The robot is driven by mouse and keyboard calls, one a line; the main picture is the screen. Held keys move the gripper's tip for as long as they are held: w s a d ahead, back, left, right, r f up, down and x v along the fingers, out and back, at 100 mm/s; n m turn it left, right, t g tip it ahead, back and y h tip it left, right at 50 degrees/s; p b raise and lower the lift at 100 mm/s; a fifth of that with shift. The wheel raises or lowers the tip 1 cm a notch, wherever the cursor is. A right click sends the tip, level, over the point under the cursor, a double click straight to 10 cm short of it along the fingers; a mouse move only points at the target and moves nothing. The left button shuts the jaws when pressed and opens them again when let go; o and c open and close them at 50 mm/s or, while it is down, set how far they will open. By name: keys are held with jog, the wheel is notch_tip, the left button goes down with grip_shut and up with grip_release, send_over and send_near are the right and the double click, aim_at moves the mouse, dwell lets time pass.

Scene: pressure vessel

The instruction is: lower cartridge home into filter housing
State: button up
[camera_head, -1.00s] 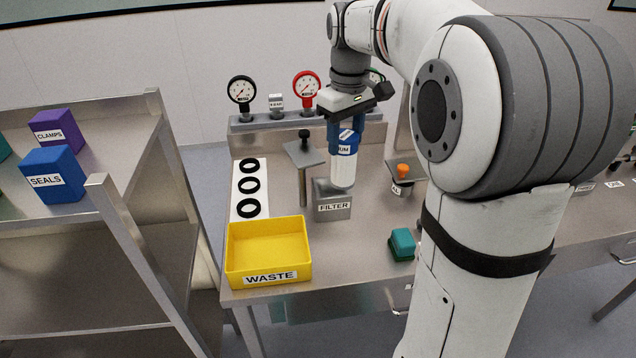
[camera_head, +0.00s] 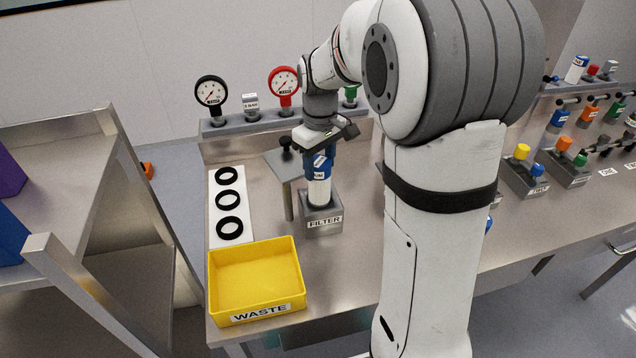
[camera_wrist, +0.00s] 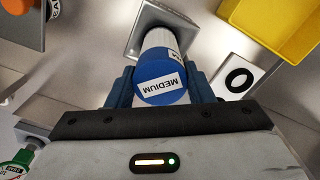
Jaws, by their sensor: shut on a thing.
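The cartridge, white with a blue cap, stands upright in the head view (camera_head: 319,192). Its cap reads MEDIUM in the wrist view (camera_wrist: 160,82). My gripper (camera_head: 319,160) is shut on the cap, with a blue finger on each side of it in the wrist view (camera_wrist: 162,90). The grey filter housing, labelled FILTER (camera_head: 322,224), sits on the bench directly below. The cartridge's lower end meets the housing's top and looks lined up with its opening. How deep it sits inside is hidden.
A metal plate on a post (camera_head: 289,168) with a black knob stands close left of the housing. A yellow WASTE bin (camera_head: 255,315) is in front. Black rings lie on a white strip (camera_head: 216,240) at left. Gauges (camera_head: 211,91) line the back rail.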

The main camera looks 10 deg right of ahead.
aim_at(320, 185)
jog(key=shift+s+f, duration=0.1)
jog(key=shift+f, duration=3.2)
jog(key=shift+f, duration=0.15)
jog(key=o, duration=1.4)
jog(key=shift+c, duration=0.2)
